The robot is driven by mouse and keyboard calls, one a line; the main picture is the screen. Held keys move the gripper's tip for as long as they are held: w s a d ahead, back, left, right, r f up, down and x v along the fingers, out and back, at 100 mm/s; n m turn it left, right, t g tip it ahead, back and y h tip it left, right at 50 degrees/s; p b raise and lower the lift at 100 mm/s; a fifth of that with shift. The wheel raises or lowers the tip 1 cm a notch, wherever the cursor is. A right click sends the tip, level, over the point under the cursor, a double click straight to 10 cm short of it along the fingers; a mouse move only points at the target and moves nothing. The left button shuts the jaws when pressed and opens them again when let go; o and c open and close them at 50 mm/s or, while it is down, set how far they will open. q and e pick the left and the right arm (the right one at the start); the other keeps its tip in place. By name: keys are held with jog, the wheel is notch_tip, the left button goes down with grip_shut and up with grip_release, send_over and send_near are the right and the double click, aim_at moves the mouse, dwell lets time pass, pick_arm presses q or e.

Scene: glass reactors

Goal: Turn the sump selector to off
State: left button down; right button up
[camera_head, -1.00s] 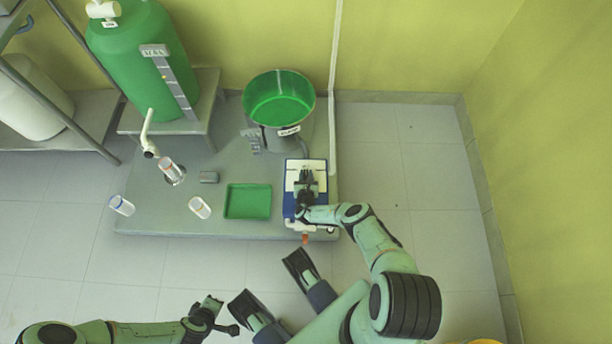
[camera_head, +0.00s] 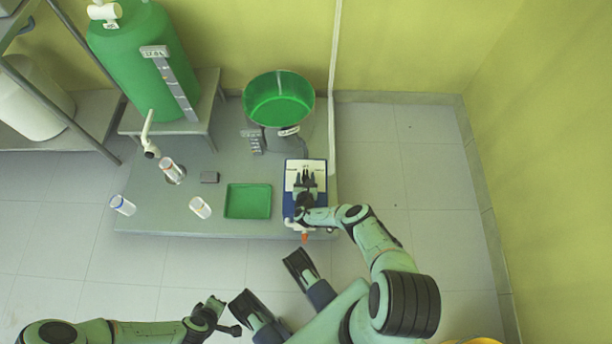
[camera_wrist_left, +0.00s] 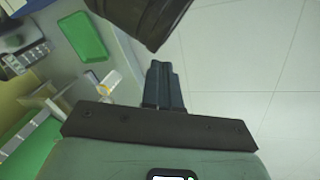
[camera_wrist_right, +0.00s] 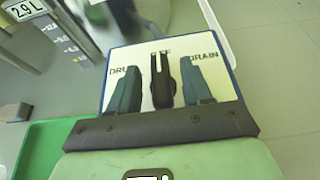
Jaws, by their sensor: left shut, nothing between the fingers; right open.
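The sump selector (camera_wrist_right: 222,84) is a white-faced, blue-edged panel with a black handle (camera_wrist_right: 162,85). It stands at the right end of the grey platform in the head view (camera_head: 292,174). In the right wrist view the handle points straight up at a partly covered middle label, between a partly hidden "DRU…" on the left and "DRAIN" on the right. My right gripper (camera_wrist_right: 160,88) is open over the panel, with a finger on each side of the handle and gaps on both sides. My left gripper (camera_wrist_left: 163,88) is shut and empty, away from the selector near my base.
A green tray (camera_head: 233,212) lies left of the selector. A green basin (camera_head: 279,82) stands behind it, and a large green tank (camera_head: 135,50) at the back left. Several clear vials stand around the platform's left part. A pale vertical pipe (camera_head: 333,120) runs close behind the selector's right side.

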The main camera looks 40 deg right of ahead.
jog(key=p+v, duration=0.5)
jog(key=v, duration=0.6)
jog(key=shift+r, duration=0.15)
jog(key=shift+s+a+r, duration=0.1)
jog(key=shift+s+a, duration=0.15)
jog(key=shift+s, duration=0.1)
pick_arm(q)
jog(key=s+d+r+g+h, duration=0.1)
jog(key=s+d+r+g, duration=0.2)
jog(key=s+r, duration=0.3)
jog(key=s+d, duration=0.1)
jog(key=s, duration=0.1)
jog(key=shift+s+r+m, duration=0.3)
jog(key=shift+r, duration=0.1)
